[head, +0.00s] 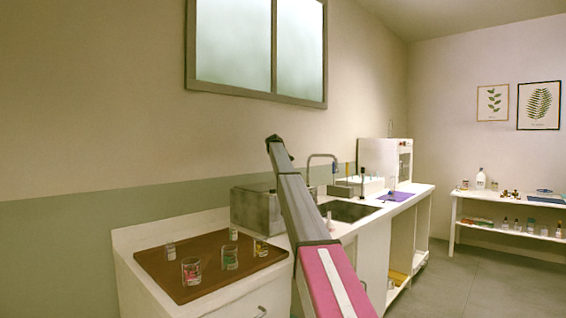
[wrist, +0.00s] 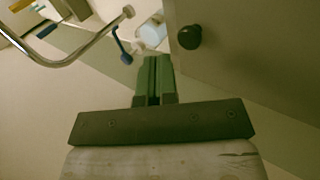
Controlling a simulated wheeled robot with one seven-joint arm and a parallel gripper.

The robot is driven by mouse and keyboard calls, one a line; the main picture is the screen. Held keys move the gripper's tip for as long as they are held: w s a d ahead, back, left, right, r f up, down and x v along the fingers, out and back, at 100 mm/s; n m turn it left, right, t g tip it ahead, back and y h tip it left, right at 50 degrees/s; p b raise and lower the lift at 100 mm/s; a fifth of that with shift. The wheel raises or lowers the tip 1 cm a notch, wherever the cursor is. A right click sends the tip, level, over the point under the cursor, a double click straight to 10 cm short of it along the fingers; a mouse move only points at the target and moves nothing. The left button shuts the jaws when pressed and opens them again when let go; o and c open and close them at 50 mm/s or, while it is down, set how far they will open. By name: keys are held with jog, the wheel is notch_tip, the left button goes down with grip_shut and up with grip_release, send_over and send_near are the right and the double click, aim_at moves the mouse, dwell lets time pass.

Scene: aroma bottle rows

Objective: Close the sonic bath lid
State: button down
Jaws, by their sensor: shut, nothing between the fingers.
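A grey metal box that looks like the sonic bath (head: 256,210) stands on the counter left of the sink, partly hidden behind my arm. In the wrist view, a broad plain panel with a round black knob (wrist: 189,37) fills the upper right; it looks like the lid (wrist: 262,70). My gripper (wrist: 154,62) is shut and empty, with its fingertips just left of and below the knob. I see no clear contact with the knob or panel. In the head view my arm crosses in front of the bath, and the lid's angle cannot be told there.
A brown tray (head: 180,283) with several glass jars is on the counter at left. The sink (head: 350,211) lies right of my arm. Its curved tap (wrist: 75,58) is at the upper left in the wrist view. A purple mat (head: 394,196) lies farther along the counter.

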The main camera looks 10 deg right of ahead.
jog(key=f, duration=0.2)
jog(key=d+f, duration=0.1)
jog(key=f, duration=0.1)
jog(key=shift+w+f, duration=0.1)
jog(key=shift+w, duration=0.2)
jog(key=shift+f, duration=0.4)
